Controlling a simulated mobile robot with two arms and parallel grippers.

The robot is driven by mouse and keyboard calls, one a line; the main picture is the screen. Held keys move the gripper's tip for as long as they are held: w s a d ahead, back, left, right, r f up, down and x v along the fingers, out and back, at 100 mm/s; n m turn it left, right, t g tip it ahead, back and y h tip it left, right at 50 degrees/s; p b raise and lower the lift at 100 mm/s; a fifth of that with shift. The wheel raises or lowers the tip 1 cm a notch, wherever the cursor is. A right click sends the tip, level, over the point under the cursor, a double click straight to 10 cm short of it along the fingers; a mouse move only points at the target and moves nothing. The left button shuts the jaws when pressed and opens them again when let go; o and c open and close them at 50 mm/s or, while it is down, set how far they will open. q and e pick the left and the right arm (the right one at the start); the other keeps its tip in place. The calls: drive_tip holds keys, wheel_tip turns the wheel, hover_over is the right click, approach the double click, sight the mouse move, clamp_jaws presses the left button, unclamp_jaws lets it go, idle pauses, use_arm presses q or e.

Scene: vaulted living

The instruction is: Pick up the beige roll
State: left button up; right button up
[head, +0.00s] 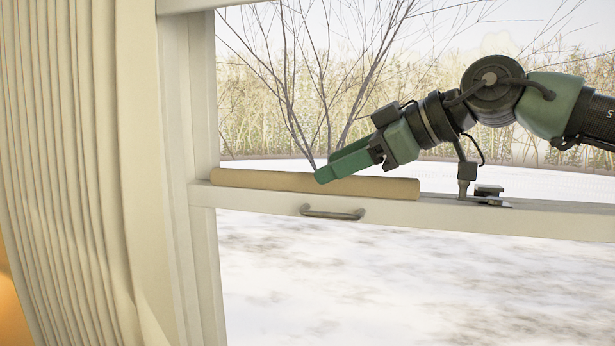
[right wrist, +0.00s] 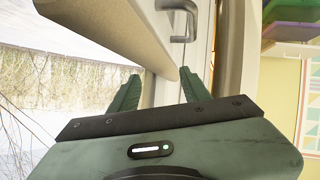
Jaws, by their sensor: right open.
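The beige roll (head: 385,187) lies lengthwise along the window's middle rail in the head view. It also shows in the right wrist view (right wrist: 110,40), large at the top left, beyond the fingertips. My right gripper (head: 327,172) reaches in from the right, and its green fingers overlap the middle of the roll in the head view. I cannot tell whether a finger touches the roll. My left gripper is not in view.
The window rail (head: 540,218) carries a metal handle (head: 333,213) below the roll and a latch (head: 487,198) to its right. A cream curtain (head: 85,170) hangs at the left. Colored shelves or boxes (right wrist: 290,30) show at the right in the wrist view.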

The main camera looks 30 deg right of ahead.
sight(307, 182)
drive_tip(key=p+x, duration=0.2)
drive_tip(key=x, duration=0.3)
drive_tip(key=shift+d, duration=0.2)
drive_tip(key=shift+w+a+f, duration=0.1)
drive_tip(key=shift+w, duration=0.15)
drive_tip(key=shift+s, duration=0.2)
clamp_jaws()
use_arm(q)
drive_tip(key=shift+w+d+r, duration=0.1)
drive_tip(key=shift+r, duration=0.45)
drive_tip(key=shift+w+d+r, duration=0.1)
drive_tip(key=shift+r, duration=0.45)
